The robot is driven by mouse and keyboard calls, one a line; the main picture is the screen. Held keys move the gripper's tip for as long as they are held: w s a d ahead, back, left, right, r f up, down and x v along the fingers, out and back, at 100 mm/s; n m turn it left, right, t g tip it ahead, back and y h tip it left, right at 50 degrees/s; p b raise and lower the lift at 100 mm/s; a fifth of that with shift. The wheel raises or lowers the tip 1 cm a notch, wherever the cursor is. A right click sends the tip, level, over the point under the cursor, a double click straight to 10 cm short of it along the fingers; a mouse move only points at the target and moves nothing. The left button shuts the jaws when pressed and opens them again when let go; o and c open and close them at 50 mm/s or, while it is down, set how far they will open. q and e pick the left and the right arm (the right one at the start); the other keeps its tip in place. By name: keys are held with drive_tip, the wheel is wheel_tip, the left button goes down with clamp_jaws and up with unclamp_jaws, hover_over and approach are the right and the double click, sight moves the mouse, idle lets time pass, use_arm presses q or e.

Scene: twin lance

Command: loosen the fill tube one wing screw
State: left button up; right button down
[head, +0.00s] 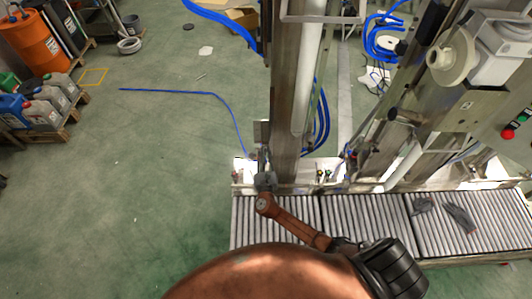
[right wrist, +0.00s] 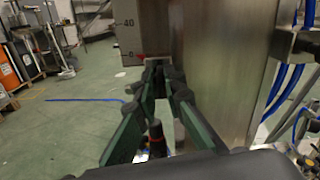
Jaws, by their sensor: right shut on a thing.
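My right gripper (head: 265,180) is at the front of the tall steel column (head: 284,110), just above the roller conveyor, at the end of my brown arm. In the right wrist view its two green fingers (right wrist: 163,76) converge, with their dark tips close to the column's steel face (right wrist: 220,70). It is shut on a small part that I take to be the wing screw; the fingertips hide most of it. The pale fill tube (head: 307,75) runs up along the column. My left gripper is not in view.
The roller conveyor (head: 275,225) runs below the column, with dark gloves (head: 460,217) lying on it at the right. A second machine head (head: 470,60) stands at the right. A blue hose (head: 190,92) lies on the floor. The green floor at the left is mostly clear.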

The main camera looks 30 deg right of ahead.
drive_tip(key=shift+r+n+p, duration=0.2)
drive_tip(key=shift+n+p, duration=0.2)
drive_tip(key=shift+n, duration=0.4)
drive_tip(key=shift+f, duration=0.1)
drive_tip(key=shift+n+p, duration=0.3)
drive_tip(key=shift+n, duration=0.3)
drive_tip(key=c, duration=2.1)
unclamp_jaws()
